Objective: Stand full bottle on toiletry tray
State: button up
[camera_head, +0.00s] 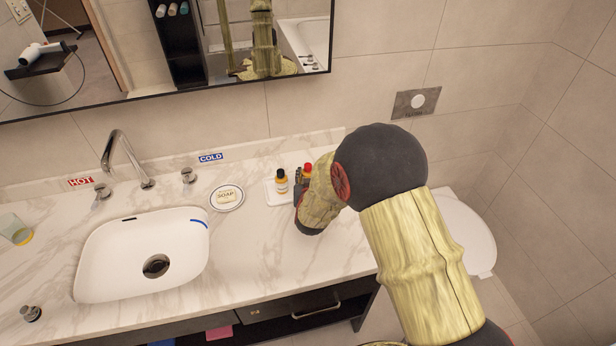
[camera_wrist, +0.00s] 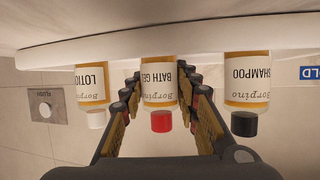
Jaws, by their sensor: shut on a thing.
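My gripper (camera_wrist: 158,80) is shut on the bath gel bottle (camera_wrist: 159,92), an amber bottle with a white label and a red cap. The wrist view is upside down, with one finger on each side of this bottle. The bottle is upright, its base at the white toiletry tray (camera_wrist: 200,38); I cannot tell whether it presses on the tray. In the head view its red cap (camera_head: 307,168) shows beside my gripper (camera_head: 300,185), and the tray (camera_head: 271,197) is partly hidden by my arm. Fill level is hard to see.
A black-capped shampoo bottle (camera_wrist: 246,85) and a white-capped lotion bottle (camera_wrist: 92,90) stand upright on either side of the held bottle. A soap dish (camera_head: 240,205) and sink (camera_head: 110,250) lie left. Clear marble counter (camera_head: 270,255) lies in front of the tray.

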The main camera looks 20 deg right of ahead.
jog(key=o, duration=1.2)
jog(key=shift+s+r+p, duration=0.15)
jog(key=shift+r+p, duration=0.1)
jog(key=shift+p, duration=0.05)
jog(key=p+v, duration=0.2)
jog(key=v, duration=0.9)
jog(key=shift+s+a+r+p, duration=0.1)
jog(key=shift+s+p, duration=0.2)
jog(key=s+a+r+n+g+y, duration=0.1)
jog(key=s+a+r+g+y, duration=0.1)
jog(key=s+r, duration=0.35)
jog(key=s+a+r+n+g+y, duration=0.1)
jog(key=s+r+y, duration=0.15)
jog(key=r, duration=0.65)
jog(key=s+d+r+g, duration=0.2)
jog(key=s+r, duration=0.1)
jog(key=s, duration=0.8)
jog(key=s+d+r+g+h, duration=0.1)
jog(key=s+d+r+g, duration=0.1)
jog(key=s, duration=0.9)
jog(key=shift+d+r+n, duration=0.3)
jog(key=shift+d+r, duration=0.4)
jog(key=shift+r, duration=0.1)
jog(key=shift+w+h, duration=0.1)
jog(key=shift+h, duration=0.15)
